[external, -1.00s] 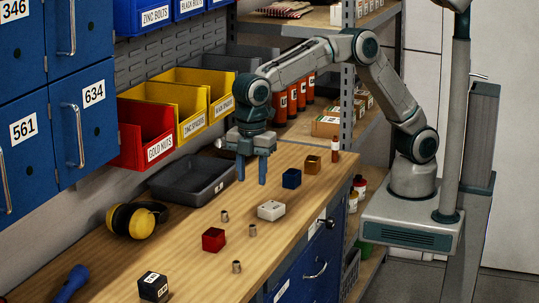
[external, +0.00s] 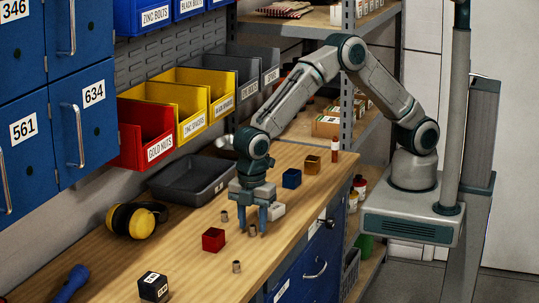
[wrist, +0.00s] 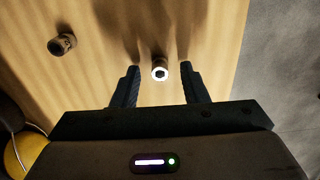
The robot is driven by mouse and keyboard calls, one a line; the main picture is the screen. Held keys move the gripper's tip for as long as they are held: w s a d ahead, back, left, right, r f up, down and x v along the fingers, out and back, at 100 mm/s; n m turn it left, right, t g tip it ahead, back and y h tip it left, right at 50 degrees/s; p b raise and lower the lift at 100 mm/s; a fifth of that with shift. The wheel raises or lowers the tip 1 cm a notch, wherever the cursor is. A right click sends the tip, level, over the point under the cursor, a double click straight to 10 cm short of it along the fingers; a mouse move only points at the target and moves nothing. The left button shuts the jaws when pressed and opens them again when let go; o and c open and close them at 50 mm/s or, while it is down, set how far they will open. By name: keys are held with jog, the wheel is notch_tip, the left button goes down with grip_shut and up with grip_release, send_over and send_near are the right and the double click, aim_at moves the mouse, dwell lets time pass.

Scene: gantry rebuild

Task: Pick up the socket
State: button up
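A small metal socket (external: 252,230) stands on the wooden bench between the fingertips of my gripper (external: 252,226). In the wrist view this socket (wrist: 160,74) shows its bright ring and dark hole, with a gap to each finger of my gripper (wrist: 159,80). My gripper is open and points down, its fingertips low near the bench top. A second socket (external: 224,216) stands to the left and a third socket (external: 236,266) stands nearer the camera. One other socket (wrist: 62,44) is at the upper left of the wrist view.
A white box (external: 277,211) is close behind my gripper, partly hidden. A red cube (external: 213,240) is to the left. Blue (external: 291,178) and orange (external: 312,165) blocks stand farther back. A grey tray (external: 168,194), earmuffs (external: 135,221) and a black block (external: 152,286) are also on the bench.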

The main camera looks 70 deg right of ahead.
jog(key=shift+f, duration=0.1)
jog(key=shift+c, duration=0.3)
grip_shut()
